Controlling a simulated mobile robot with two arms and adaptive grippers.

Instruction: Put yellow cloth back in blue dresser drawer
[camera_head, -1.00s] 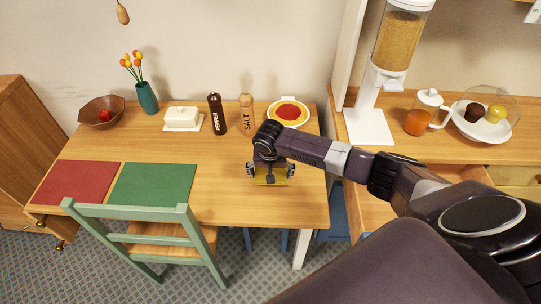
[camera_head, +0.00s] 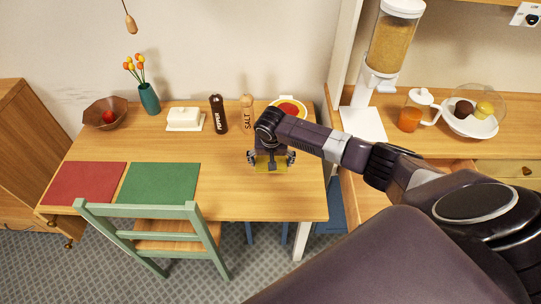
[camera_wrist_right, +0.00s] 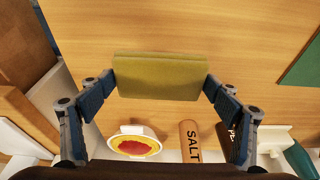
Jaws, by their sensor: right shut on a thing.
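The yellow cloth (camera_head: 272,168) is a small folded, flat piece at the right part of the wooden table. My right gripper (camera_head: 271,159) is over it, with a finger at either side. In the right wrist view, the cloth (camera_wrist_right: 160,78) spans between the two fingertips of my right gripper (camera_wrist_right: 160,84), which is shut on it. Whether the cloth touches the tabletop is unclear. A blue furniture part (camera_head: 334,207) shows low beside the table's right end; I cannot tell if it is the dresser, and no blue drawer is clearly visible. My left gripper is not in view.
On the table (camera_head: 235,205) are red (camera_head: 87,183) and green (camera_head: 160,184) mats, a butter dish (camera_head: 184,118), pepper (camera_head: 218,114) and salt (camera_head: 247,113) mills and a plate (camera_head: 296,104). A green chair (camera_head: 140,212) stands in front. A dispenser (camera_head: 365,123) stands on the right counter.

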